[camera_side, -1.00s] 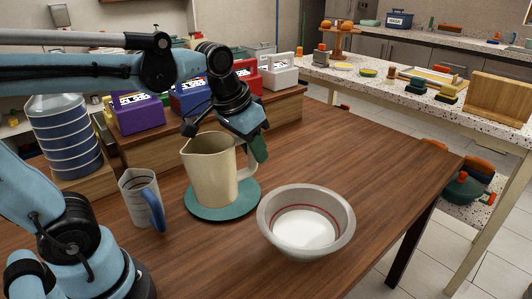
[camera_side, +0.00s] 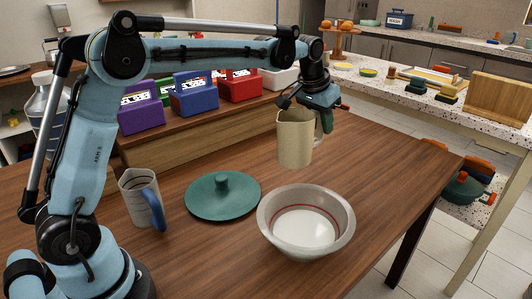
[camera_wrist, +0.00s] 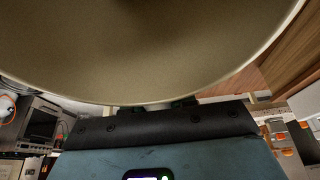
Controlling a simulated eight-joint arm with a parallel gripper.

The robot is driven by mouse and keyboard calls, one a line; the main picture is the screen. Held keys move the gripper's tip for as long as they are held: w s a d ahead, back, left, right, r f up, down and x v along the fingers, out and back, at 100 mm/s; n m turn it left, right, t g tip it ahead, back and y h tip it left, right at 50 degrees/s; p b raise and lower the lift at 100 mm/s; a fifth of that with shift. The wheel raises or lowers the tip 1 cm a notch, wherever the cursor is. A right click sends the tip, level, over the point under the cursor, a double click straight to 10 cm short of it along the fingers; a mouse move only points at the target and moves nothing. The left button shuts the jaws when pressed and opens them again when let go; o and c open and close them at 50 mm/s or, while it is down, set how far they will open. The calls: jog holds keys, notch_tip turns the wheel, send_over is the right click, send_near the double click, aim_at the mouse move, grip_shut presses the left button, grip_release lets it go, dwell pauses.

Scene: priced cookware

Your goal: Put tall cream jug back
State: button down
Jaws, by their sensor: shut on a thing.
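The tall cream jug (camera_side: 294,140) is held upright in the air, above and behind the white bowl in the side view. My gripper (camera_side: 325,121) is shut on it at its right side, where the handle is mostly hidden by the fingers. In the wrist view the jug (camera_wrist: 150,50) fills the top of the picture, close to the camera.
A white bowl (camera_side: 268,213) with a red line inside stands on the table. A grey measuring jug with a blue handle (camera_side: 137,198) stands at left. Purple (camera_side: 140,115), blue (camera_side: 193,98) and red (camera_side: 239,90) boxes line the back shelf. The table's right part is clear.

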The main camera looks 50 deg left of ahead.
jog(key=shift+w+a+f, duration=1.1)
jog(key=shift+a+f, duration=0.7)
jog(key=shift+f, duration=0.3)
jog(key=shift+w+a+f, duration=1.15)
jog(key=shift+a+f, duration=0.7)
jog(key=shift+f, duration=0.25)
jog(key=shift+w+a+f, duration=1.1)
jog(key=shift+a+f, duration=0.7)
jog(key=shift+f, duration=0.3)
jog(key=shift+f, duration=0.1)
jog(key=c, duration=0.9)
grip_release()
